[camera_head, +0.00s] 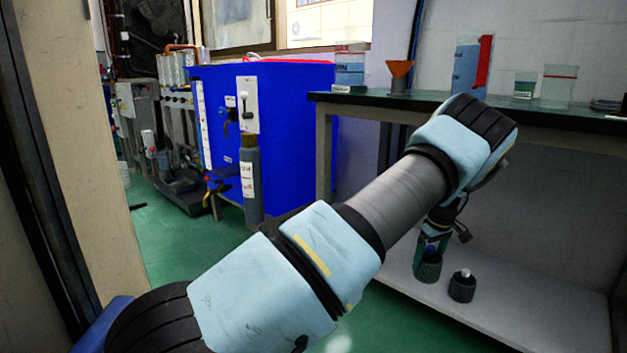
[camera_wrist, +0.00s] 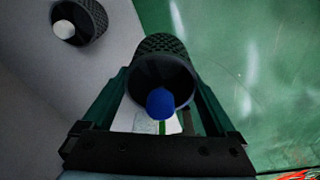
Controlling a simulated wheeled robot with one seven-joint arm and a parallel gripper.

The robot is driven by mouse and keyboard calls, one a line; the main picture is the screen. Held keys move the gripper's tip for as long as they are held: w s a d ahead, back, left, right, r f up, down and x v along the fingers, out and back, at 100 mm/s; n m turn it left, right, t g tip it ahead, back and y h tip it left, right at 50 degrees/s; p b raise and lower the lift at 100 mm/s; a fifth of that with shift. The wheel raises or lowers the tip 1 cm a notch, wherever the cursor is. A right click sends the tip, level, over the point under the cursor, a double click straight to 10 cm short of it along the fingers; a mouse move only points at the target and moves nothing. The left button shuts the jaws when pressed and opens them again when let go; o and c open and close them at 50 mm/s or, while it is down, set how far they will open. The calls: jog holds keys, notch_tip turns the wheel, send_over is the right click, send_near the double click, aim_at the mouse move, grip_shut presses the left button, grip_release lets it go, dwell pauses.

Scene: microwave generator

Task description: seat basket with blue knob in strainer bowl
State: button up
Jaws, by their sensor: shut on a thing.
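My gripper (camera_wrist: 162,76) is shut on a dark mesh basket with a blue knob (camera_wrist: 160,45). The fingers lie on either side of it, and the blue knob faces the wrist camera. In the head view my gripper (camera_head: 431,250) points down at the lower white shelf, with the held basket (camera_head: 428,269) below its fingers. I cannot tell whether that basket touches the shelf. A similar dark basket with a white knob (camera_head: 462,288) stands on the shelf just to the right; it also shows at the upper left of the wrist view (camera_wrist: 92,22). I cannot make out a strainer bowl.
A dark green worktop (camera_head: 430,105) hangs over the shelf (camera_head: 530,290). On it stand an orange funnel (camera_head: 399,70), a blue and red container (camera_head: 470,66) and clear vessels (camera_head: 558,88). A large blue tank (camera_head: 290,140) stands left. The green floor (camera_head: 180,250) is open between.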

jog(key=w+a+r+m+p, duration=0.15)
jog(key=a+r, duration=0.25)
jog(key=a, duration=0.8)
jog(key=w+a+r+p, duration=0.1)
jog(key=a+r+p, duration=0.15)
jog(key=a, duration=0.95)
jog(key=s+a+r+m+p, duration=0.1)
jog(key=s+a+r+p, duration=0.15)
jog(key=s+a, duration=0.5)
jog(key=s+a+r+m+p, duration=0.15)
jog(key=s+a+r, duration=0.25)
jog(key=a, duration=0.7)
notch_tip(320, 180, up, 33)
jog(key=w+p, duration=0.2)
jog(key=p, duration=3.5)
jog(key=s+f, duration=0.5)
jog(key=shift+a+f+m+h, duration=0.15)
jog(key=shift+f+m+h, duration=0.1)
jog(key=shift+m+h, duration=0.05)
